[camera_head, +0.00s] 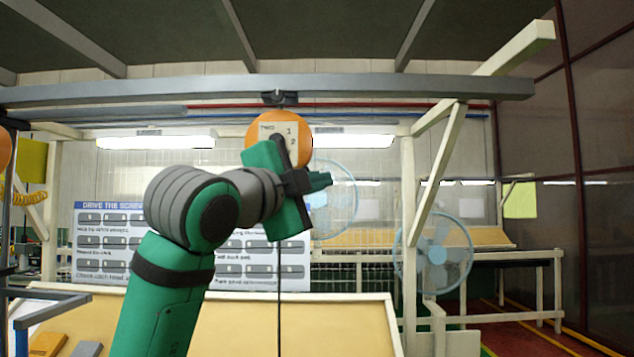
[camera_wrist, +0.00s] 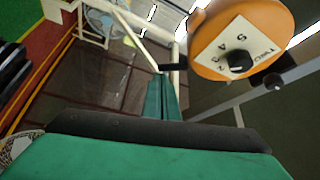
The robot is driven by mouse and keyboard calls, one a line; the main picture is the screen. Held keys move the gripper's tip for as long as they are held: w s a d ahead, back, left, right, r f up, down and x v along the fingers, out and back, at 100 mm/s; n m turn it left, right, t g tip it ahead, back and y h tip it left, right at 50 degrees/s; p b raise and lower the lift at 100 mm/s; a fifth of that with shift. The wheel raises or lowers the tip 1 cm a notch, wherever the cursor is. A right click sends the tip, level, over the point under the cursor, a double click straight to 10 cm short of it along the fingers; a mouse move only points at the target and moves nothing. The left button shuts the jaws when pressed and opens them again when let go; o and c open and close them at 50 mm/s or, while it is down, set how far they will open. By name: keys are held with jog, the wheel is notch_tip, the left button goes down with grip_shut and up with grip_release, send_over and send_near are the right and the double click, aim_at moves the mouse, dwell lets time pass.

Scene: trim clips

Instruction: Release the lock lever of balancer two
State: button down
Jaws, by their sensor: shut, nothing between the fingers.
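Balancer two is an orange round housing (camera_head: 295,120) hung under the overhead rail, with a pale plate reading TWO and numbers. In the wrist view the orange housing (camera_wrist: 205,62) shows at the upper right, its plate carrying a black knob (camera_wrist: 239,62).
A grey rail (camera_head: 400,88) runs across above. A thin dark cable hangs below my gripper. Another orange housing (camera_head: 4,148) is at the left edge. A sign board (camera_head: 110,225) and a pale worktable (camera_head: 330,325) are beyond; a fan (camera_head: 436,255) stands to the right.

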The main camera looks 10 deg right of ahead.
dwell(0.8)
jog(key=s+a, duration=0.2)
jog(key=s, duration=0.7)
jog(key=shift+a+f, duration=0.2)
jog(key=shift+f, duration=0.15)
dwell(0.4)
